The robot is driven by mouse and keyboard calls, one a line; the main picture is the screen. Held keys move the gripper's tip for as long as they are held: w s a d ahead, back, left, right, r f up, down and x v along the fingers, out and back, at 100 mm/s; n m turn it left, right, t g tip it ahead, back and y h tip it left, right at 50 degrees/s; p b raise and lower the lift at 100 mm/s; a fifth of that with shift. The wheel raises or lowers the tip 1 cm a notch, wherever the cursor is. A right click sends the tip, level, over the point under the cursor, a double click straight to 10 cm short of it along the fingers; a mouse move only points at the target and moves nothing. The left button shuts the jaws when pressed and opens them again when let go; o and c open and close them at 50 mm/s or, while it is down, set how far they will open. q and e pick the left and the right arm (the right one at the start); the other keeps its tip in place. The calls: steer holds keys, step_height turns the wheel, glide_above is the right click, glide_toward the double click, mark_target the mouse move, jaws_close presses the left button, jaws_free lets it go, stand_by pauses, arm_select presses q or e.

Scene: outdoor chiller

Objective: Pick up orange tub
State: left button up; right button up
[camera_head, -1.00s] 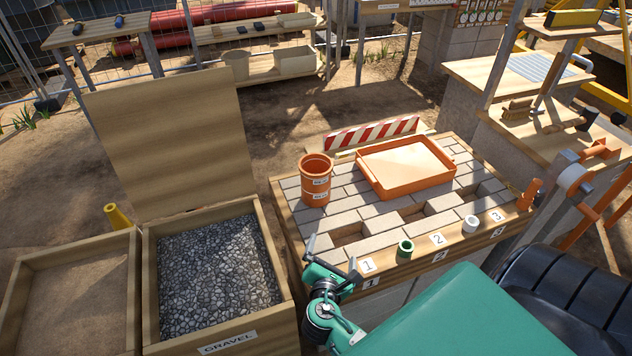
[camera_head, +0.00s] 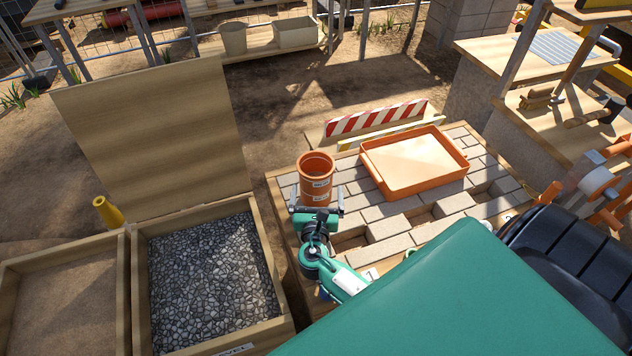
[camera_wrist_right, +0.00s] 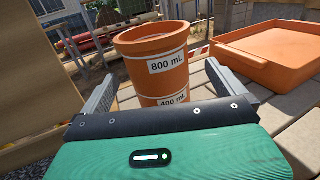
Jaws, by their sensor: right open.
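The orange tub (camera_head: 316,172) is a round, upright, open-topped container on the paved table. White labels reading 800 mL and 400 mL face my gripper in the right wrist view (camera_wrist_right: 155,45). My right gripper (camera_head: 316,197) is open at the near side of the tub, its fingers pointing at it. The tub's base is hidden behind the gripper. My left gripper is out of view.
A shallow orange tray (camera_head: 398,188) lies right of the tub. A red-and-white striped barrier (camera_head: 375,118) stands behind. A gravel bin (camera_head: 141,290) with a raised wooden lid (camera_head: 150,135) is to the left. The paved table (camera_head: 383,228) has several recesses near its front.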

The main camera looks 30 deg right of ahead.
mark_target(317, 161)
steer(key=shift+x, duration=1.05)
steer(key=x, duration=0.2)
steer(key=p+x, duration=0.1)
steer(key=x, duration=0.1)
steer(key=shift+w+r, duration=0.15)
steer(key=shift+w, duration=0.35)
steer(key=shift+w+d, duration=0.15)
steer(key=shift+w, duration=0.1)
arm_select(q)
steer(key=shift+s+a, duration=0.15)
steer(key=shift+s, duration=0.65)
arm_select(e)
steer(key=shift+c, duration=0.2)
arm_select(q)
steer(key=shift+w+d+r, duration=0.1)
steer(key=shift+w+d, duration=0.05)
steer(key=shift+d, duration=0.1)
arm_select(e)
steer(key=shift+r, duration=0.1)
steer(key=c, duration=1.3)
